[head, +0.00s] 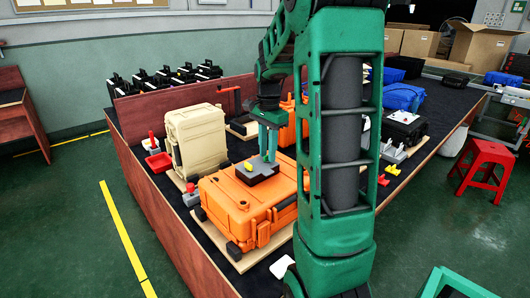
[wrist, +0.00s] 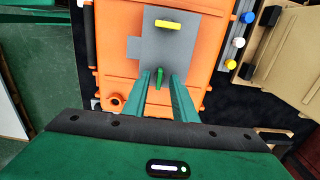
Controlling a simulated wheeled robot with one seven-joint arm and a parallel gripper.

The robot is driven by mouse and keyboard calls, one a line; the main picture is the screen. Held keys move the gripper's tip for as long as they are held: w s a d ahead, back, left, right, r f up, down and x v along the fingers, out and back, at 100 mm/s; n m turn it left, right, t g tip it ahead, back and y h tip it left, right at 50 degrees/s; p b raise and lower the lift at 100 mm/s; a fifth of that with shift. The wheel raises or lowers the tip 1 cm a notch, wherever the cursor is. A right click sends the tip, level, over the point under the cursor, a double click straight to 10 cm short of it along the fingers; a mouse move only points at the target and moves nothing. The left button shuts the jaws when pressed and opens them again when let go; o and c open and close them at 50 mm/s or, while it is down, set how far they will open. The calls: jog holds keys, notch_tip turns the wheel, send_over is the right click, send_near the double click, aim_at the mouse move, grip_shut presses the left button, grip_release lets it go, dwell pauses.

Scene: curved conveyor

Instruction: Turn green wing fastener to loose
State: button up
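The green wing fastener (wrist: 159,77) stands on a dark grey plate (wrist: 190,48) on top of the orange case (wrist: 115,30). In the wrist view its wing runs roughly along the fingers' direction. My gripper (wrist: 159,86) is open, with one green finger on each side of the fastener and a visible gap on both sides. In the head view my gripper (head: 268,148) points down over the plate (head: 258,173), and the green fastener cannot be made out there. A yellow wing fastener (wrist: 168,24) lies crosswise on the same plate; it also shows in the head view (head: 248,166).
The orange case (head: 235,208) rests on a tan board on the dark workbench. A beige case (head: 195,138) and a red bin (head: 159,162) stand to its left. Blue, white and yellow knobs (wrist: 239,42) line a strip right of the case. My arm hides part of the bench.

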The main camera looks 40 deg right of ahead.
jog(key=shift+f, duration=0.15)
jog(key=shift+c, duration=0.6)
grip_shut()
jog(key=shift+n, duration=0.3)
jog(key=n, duration=0.7)
jog(key=shift+w, duration=0.1)
jog(key=n, duration=0.5)
jog(key=shift+n, duration=0.4)
jog(key=n, duration=0.4)
jog(key=shift+n, duration=0.4)
